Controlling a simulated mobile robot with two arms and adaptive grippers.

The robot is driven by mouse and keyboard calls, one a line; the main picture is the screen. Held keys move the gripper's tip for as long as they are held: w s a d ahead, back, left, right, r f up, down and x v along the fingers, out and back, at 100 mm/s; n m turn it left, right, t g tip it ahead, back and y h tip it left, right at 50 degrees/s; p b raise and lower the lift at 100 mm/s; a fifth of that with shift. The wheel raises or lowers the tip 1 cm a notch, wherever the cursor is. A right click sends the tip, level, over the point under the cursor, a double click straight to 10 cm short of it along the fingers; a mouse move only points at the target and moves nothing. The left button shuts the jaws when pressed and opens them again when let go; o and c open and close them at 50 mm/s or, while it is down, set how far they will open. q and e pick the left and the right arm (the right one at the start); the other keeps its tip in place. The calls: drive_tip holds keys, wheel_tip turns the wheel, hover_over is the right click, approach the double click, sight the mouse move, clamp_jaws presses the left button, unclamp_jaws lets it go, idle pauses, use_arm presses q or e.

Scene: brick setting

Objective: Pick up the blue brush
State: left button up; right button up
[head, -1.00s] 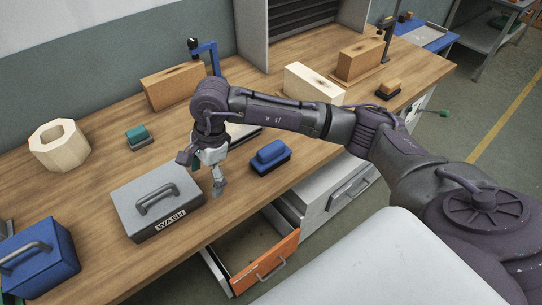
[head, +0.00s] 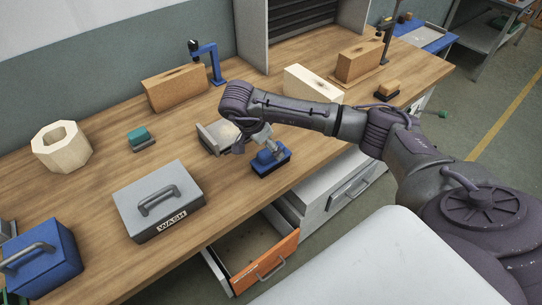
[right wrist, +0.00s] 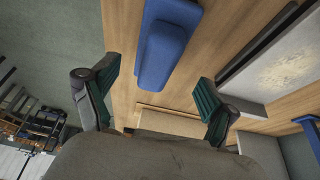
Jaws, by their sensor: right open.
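The blue brush (head: 271,163) lies on the wooden bench near its front edge, dark bristle side down, partly covered by my gripper in the head view. My right gripper (head: 265,146) is just above the brush with its fingers pointing down. In the right wrist view my right gripper (right wrist: 157,76) is open and empty, with green pads apart. The blue brush (right wrist: 168,45) shows in that view between and beyond the fingertips; I see no contact. My left gripper is not in view.
A grey box marked WASH (head: 160,200) and a blue box (head: 42,258) stand to the left. A green brush (head: 140,139) and a grey tray-like object (head: 215,136) lie behind. An orange drawer (head: 265,262) is open below the front edge. A brown brush (head: 387,91) lies to the right.

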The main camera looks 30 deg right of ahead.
drive_tip(key=x, duration=0.1)
drive_tip(key=p+x, duration=0.1)
drive_tip(key=x, duration=0.1)
drive_tip(key=shift+s+d+f, duration=0.15)
drive_tip(key=shift+s+f, duration=0.1)
drive_tip(key=shift+f, duration=0.05)
drive_tip(key=shift+d+f, duration=0.15)
drive_tip(key=shift+f, duration=0.2)
drive_tip(key=shift+w, duration=0.1)
drive_tip(key=c, duration=1.4)
